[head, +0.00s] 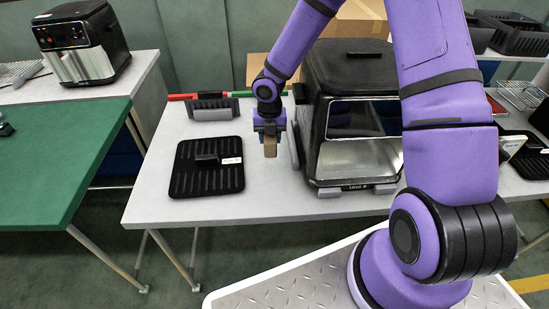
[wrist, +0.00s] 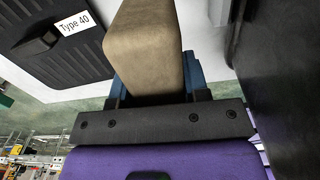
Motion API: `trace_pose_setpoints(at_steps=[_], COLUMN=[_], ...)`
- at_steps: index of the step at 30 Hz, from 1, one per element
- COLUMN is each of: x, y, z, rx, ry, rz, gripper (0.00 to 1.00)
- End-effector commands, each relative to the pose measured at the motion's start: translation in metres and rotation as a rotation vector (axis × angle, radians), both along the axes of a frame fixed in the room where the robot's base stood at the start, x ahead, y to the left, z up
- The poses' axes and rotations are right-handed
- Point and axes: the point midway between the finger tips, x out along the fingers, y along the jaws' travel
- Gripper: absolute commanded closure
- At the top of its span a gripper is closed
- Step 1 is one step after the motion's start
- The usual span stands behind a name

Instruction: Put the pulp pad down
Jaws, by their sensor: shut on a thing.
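The pulp pad is a brown block (wrist: 146,48) with rounded edges, held between the blue jaws of my gripper. In the head view the pad (head: 270,149) hangs below my gripper (head: 269,134), over the grey table (head: 250,205). My gripper is shut on the pad. It is between a black ribbed plate on the left and the black fryer on the right. The pad looks apart from both. I cannot tell whether its lower end touches the table.
The black ribbed plate (head: 206,179), with a handle and a "Type 40" label (wrist: 73,24), lies left. The fryer (head: 352,110) with an open front stands close on the right. A slotted black piece (head: 213,108) and red and green bars lie behind.

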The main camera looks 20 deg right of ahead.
Motion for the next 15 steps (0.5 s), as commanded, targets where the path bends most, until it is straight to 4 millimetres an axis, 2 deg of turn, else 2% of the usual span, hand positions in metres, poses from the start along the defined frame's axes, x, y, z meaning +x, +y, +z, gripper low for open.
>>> trace_pose_setpoints(at_steps=[9,15], x=[-0.002,-0.001], y=[0.002,0.001], z=[-0.048,-0.064], rx=[0.001,0.001], ry=[0.003,0.0], rz=[0.032,0.028], gripper=[0.81,0.81])
